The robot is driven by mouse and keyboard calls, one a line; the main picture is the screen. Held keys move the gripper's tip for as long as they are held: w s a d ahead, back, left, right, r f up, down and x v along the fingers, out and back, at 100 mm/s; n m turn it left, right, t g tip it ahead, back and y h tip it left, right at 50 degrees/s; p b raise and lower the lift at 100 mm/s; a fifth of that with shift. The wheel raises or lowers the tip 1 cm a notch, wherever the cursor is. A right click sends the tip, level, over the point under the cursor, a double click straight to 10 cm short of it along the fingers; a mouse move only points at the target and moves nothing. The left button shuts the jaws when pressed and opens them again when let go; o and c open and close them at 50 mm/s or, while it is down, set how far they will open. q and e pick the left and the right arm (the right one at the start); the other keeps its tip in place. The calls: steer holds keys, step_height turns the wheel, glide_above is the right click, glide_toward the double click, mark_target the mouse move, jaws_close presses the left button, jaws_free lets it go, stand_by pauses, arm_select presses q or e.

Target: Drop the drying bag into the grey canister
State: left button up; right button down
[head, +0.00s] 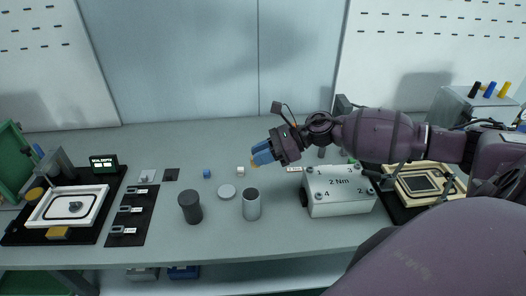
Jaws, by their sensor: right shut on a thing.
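My right gripper (259,158) reaches in from the right, above the bench and slightly up and right of the grey canister in the picture. Its blue fingers are shut on a small tan-orange thing (255,164), which looks like the drying bag; the fingers hide most of it. The grey canister (251,207) stands upright on the bench, its top open with a dark inside. A flat light-grey disc, perhaps its lid (227,191), lies to its left. The gripper is apart from the canister. My left gripper is not in view.
A dark grey canister (190,208) stands left of the disc. A small blue block (207,174) and a white block (240,171) lie behind. A white box marked 2 Nm (338,195) stands right. A white-framed tray (68,207) and black strip (130,216) are left.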

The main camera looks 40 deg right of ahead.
step_height(320, 180, down, 6)
steer(key=b, duration=0.3)
steer(key=shift+w, duration=0.15)
stand_by(0.3)
steer(key=c, duration=0.9)
jaws_free()
steer(key=shift+c, duration=0.2)
steer(key=shift+d+r, duration=0.1)
steer(key=shift+d, duration=0.05)
steer(key=v, duration=1)
steer(key=shift+s+d, duration=0.2)
steer(key=shift+d, duration=0.05)
